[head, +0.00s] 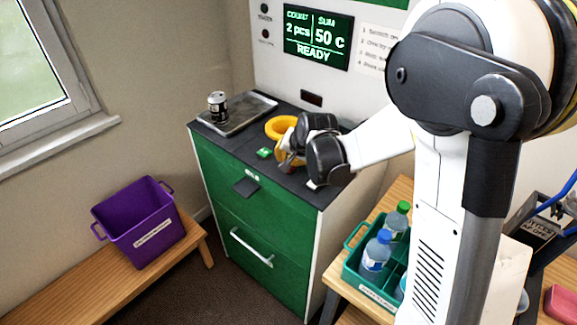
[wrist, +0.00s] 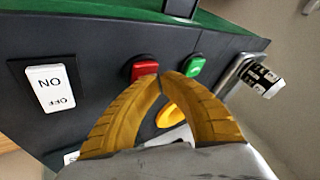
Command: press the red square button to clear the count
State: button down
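The red square button (wrist: 145,68) shows in the wrist view on the dark counter top, just beyond my fingertips. My gripper (wrist: 160,76) has its two yellow-padded fingers brought together at the tips, with nothing seen between the tips. The tips overlap the lower right edge of the button in the picture; I cannot tell whether they touch it. In the head view my gripper (head: 287,160) is low over the counter top, and it largely hides the red button. The display (head: 318,38) reads count 2 pcs, sum 50 c, READY.
A green button (wrist: 195,67) is right of the red one, and a white ON/OFF switch (wrist: 47,88) is to the left. A yellow ring (head: 275,130) and a metal tray (head: 258,105) with a can (head: 217,105) are on the counter. A purple bin (head: 140,222) stands on a bench.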

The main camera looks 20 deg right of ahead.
jog(key=shift+f, duration=0.3)
jog(key=shift+r, duration=0.15)
dwell(0.3)
jog(key=shift+r+p, duration=0.45)
jog(key=shift+r, duration=0.4)
jog(key=shift+r, duration=0.1)
notch_tip(320, 180, up, 5)
jog(key=p, duration=0.3)
jog(key=shift+p, duration=0.35)
